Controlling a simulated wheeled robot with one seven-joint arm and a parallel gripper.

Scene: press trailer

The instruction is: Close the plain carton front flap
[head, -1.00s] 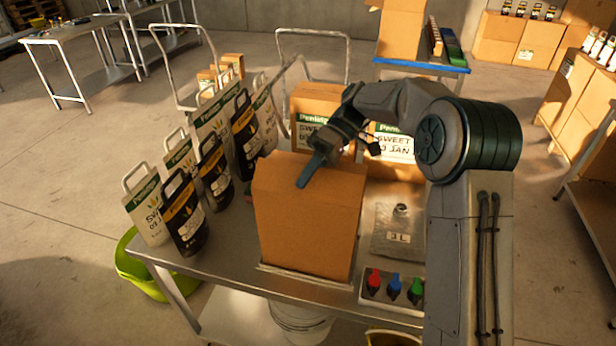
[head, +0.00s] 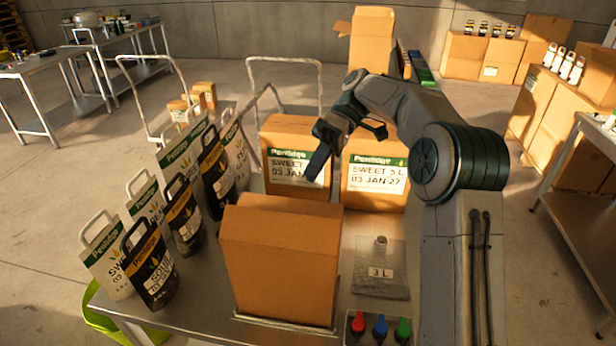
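The plain carton (head: 280,270) stands upright near the table's front edge, brown and without a label. Its front flap (head: 280,226) looks folded over the top, with a crease along the upper front edge. A narrow strip of the top shows behind it. I cannot tell whether the flap lies fully flat. My gripper (head: 318,165) is above and behind the carton's right rear top, in front of the labelled boxes in the picture. It appears clear of the carton and holds nothing visible. Its dark finger points down; the finger opening is not clear.
Labelled cartons (head: 296,155) (head: 374,178) stand behind. Several pouches (head: 150,265) crowd the left. A clear 3 L bag (head: 382,268) lies right of the carton, with a panel of red, blue and green knobs (head: 380,326) in front. A narrow table strip beside the carton is bare.

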